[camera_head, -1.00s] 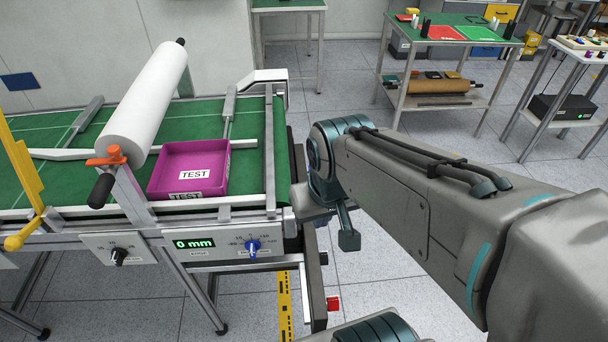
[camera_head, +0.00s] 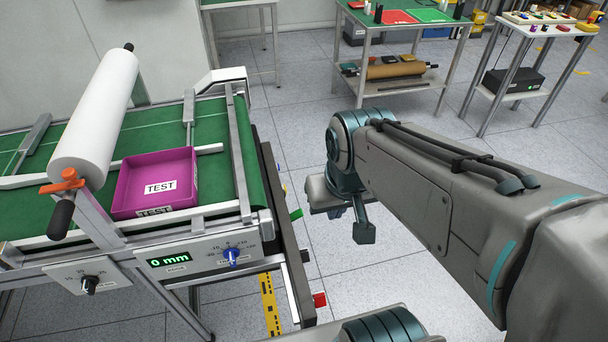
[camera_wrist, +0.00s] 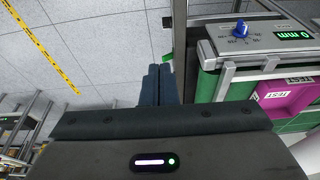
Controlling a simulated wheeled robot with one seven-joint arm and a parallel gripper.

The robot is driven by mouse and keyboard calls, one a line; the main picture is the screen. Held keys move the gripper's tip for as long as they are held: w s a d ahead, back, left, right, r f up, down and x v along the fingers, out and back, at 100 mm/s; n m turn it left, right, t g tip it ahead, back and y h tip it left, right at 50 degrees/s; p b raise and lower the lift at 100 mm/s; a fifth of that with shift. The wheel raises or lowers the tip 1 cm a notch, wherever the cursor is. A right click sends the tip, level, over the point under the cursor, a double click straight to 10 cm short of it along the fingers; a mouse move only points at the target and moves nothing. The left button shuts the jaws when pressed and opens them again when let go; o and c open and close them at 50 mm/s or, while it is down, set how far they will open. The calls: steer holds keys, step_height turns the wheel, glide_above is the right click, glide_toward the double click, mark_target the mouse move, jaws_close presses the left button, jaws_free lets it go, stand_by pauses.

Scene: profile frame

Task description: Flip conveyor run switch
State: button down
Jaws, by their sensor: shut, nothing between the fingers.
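The conveyor (camera_head: 215,140) with a green belt stands at the left in the head view. The blue knob also shows in the wrist view (camera_wrist: 241,31). A red part (camera_head: 320,299) and a green part (camera_head: 296,214) stick out at the conveyor's right end; I cannot tell whether either is the run switch. My gripper (camera_wrist: 160,72) is shut and empty in the wrist view, left of the conveyor's end. In the head view its fingers are not clear.
A magenta "TEST" tray (camera_head: 183,165) sits on the belt beside a white roll (camera_head: 95,118). A yellow ruler strip (camera_head: 270,305) shows below the panel. Tables (camera_head: 405,24) stand at the back. The floor (camera_head: 300,150) between conveyor and tables is clear.

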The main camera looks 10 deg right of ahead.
steer(key=shift+a, duration=0.1)
steer(key=h+b, duration=0.2)
steer(key=b, duration=1.4)
glide_above(299, 212)
steer(key=s+a, duration=0.4)
step_height(299, 212, down, 21)
steer(key=shift+a, duration=0.15)
steer(key=x, duration=0.4)
steer(key=b+x, duration=0.1)
steer(key=x, duration=0.3)
steer(key=d+x, duration=0.1)
steer(key=x, duration=0.3)
steer(key=shift+f, duration=0.2)
steer(key=shift+d+f+b, duration=0.25)
steer(key=shift+f+b, duration=0.05)
steer(key=shift+f, duration=0.3)
